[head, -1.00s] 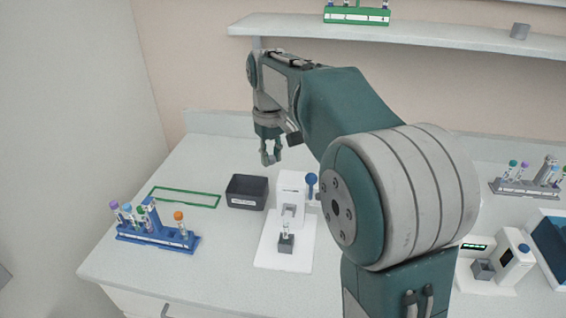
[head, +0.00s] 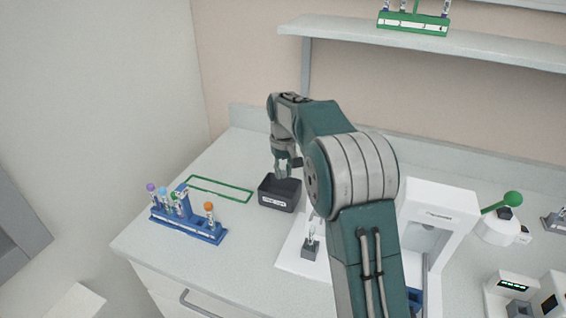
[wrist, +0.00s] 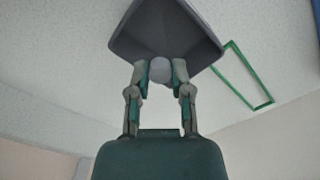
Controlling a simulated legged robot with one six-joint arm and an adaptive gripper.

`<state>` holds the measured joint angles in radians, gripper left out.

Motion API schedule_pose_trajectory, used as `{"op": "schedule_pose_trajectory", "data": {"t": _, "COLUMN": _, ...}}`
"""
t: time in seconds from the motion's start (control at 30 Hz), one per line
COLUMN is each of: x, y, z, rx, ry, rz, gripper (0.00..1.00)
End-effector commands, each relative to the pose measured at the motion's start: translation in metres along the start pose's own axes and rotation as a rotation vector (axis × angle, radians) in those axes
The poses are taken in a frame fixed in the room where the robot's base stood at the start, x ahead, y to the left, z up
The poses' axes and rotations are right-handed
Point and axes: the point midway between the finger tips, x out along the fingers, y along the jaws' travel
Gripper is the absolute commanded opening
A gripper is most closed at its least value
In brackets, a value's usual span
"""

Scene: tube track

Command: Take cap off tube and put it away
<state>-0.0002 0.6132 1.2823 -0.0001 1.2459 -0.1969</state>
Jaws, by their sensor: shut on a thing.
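My gripper (head: 286,172) points down at the dark grey bin (head: 290,201), its fingertips at about the rim. In the wrist view my gripper (wrist: 160,75) is shut on a pale grey round cap (wrist: 160,69), with the open bin (wrist: 165,25) right behind it. The cap is too small to make out in the head view. A clear tube (head: 311,231) stands upright in a small grey holder (head: 310,250) on a white base; its top shows no coloured cap.
A blue rack (head: 200,230) with several capped tubes stands left of the bin. A green outline (head: 220,188) marks empty bench behind it. A white device (head: 437,215) and a green-knobbed one (head: 497,225) stand to the right. A shelf (head: 430,40) hangs above.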

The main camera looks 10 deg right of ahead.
Motion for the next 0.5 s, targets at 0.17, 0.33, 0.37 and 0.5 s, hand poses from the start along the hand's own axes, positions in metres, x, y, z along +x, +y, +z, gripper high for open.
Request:
{"op": "schedule_pose_trajectory", "data": {"t": 0.17, "x": 0.017, "y": 0.002, "z": 0.001, "rx": 0.001, "ry": -0.002, "rz": -0.002, "gripper": 0.14}}
{"op": "schedule_pose_trajectory", "data": {"t": 0.33, "x": 0.022, "y": 0.0, "z": 0.0, "rx": 0.001, "ry": 0.0, "rz": 0.0, "gripper": 0.14}}
{"op": "schedule_pose_trajectory", "data": {"t": 0.37, "x": 0.022, "y": 0.0, "z": 0.0, "rx": 0.001, "ry": 0.0, "rz": 0.001, "gripper": 0.14}}
{"op": "schedule_pose_trajectory", "data": {"t": 0.5, "x": 0.022, "y": -0.001, "z": 0.0, "rx": 0.001, "ry": 0.0, "rz": 0.001, "gripper": 0.14}}
